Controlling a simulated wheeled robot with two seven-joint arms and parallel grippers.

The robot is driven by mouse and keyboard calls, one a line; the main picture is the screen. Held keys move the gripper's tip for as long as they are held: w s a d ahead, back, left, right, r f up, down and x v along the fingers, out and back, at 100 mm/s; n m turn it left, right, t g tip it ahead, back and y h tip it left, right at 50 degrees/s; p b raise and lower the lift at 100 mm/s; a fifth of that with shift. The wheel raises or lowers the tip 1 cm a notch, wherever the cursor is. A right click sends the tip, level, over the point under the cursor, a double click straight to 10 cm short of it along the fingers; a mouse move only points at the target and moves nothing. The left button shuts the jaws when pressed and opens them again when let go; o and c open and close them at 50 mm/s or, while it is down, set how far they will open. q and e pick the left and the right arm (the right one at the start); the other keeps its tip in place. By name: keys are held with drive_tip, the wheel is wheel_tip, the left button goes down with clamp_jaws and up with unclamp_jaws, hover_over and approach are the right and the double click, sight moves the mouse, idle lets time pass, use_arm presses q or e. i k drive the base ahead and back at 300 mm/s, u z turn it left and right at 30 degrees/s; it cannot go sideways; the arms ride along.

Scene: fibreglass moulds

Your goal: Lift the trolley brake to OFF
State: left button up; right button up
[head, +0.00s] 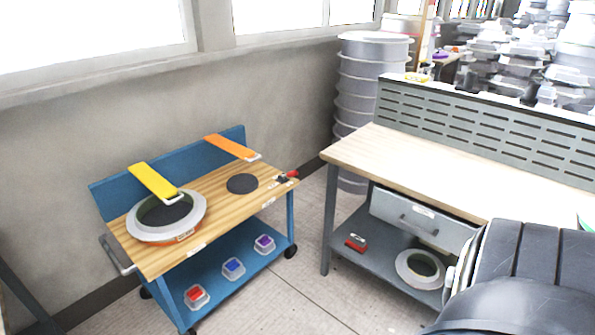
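The blue trolley with a wooden top (215,205) stands at the left by the wall. The small red-handled lever (292,175), which looks like the brake, sits at the trolley top's right corner. It has a dark base and a small pale label beside it. The lever is too small to tell its setting. Neither of my grippers shows in the head view. A dark, rounded part of my own body fills the lower right corner.
A workbench (445,166) stands to the right. Floor (290,285) between them is clear.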

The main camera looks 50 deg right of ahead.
sight(293, 173)
drive_tip(key=k, duration=0.3)
drive_tip(key=z, duration=1.25)
drive_tip(key=i, duration=0.4)
drive_tip(key=z, duration=0.25)
